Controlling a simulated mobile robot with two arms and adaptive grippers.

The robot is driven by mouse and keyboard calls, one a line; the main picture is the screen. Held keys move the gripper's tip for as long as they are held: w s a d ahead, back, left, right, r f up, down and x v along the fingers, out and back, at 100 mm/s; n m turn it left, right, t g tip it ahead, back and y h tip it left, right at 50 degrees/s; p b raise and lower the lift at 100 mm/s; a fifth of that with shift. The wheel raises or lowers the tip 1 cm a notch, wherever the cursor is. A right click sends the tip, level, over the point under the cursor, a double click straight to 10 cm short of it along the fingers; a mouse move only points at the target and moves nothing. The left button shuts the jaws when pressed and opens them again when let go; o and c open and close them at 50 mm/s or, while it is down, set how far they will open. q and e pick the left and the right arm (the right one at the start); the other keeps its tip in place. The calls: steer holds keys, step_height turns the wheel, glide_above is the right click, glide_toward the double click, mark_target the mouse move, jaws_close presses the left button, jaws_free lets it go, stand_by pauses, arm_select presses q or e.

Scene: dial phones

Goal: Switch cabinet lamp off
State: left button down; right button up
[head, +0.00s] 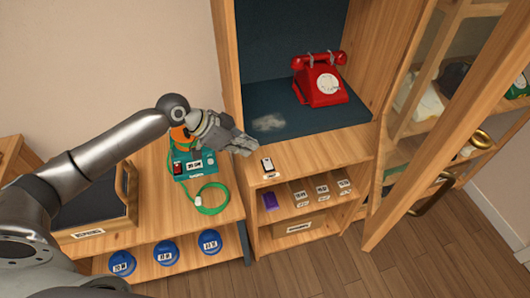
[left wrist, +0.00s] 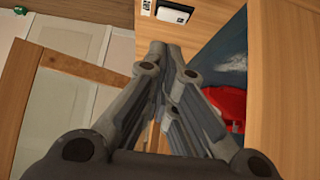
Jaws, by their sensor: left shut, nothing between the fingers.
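A small white switch with a dark part (head: 268,166) sits on the front wooden ledge of the cabinet (head: 308,156), below the compartment with the red phone. My left gripper (head: 248,148) is just above and left of this switch, apart from it as far as I can tell. Its fingers are shut with nothing between them. In the left wrist view my left gripper (left wrist: 172,48) points toward a wooden panel, and a white-and-black plate (left wrist: 173,12) shows beyond the fingertips. No lamp itself is clearly visible. My right gripper is not in view.
A red dial phone (head: 319,82) stands on the dark blue cabinet floor. A teal device with a green cable (head: 207,200) lies on the lower bench at left. Blue round items (head: 166,252) sit below. A glass-fronted door (head: 465,100) stands open at right.

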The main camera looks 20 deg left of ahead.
arm_select(q)
steer(key=a+r, duration=0.1)
steer(key=r, duration=0.1)
steer(key=w+a+r, duration=0.1)
steer(key=shift+w+a+r, duration=0.1)
steer(key=shift+w+r, duration=0.1)
steer(key=shift+r, duration=0.15)
steer(key=p, duration=0.2)
glide_above(265, 160)
steer(key=f, duration=0.6)
steer(key=shift+s+a, duration=0.2)
steer(key=shift+a, duration=0.05)
steer(key=f, duration=0.2)
steer(key=f+p, duration=0.1)
steer(key=shift+w+d+f, duration=0.2)
steer(key=shift+d+f, duration=0.1)
steer(key=shift+f, duration=0.75)
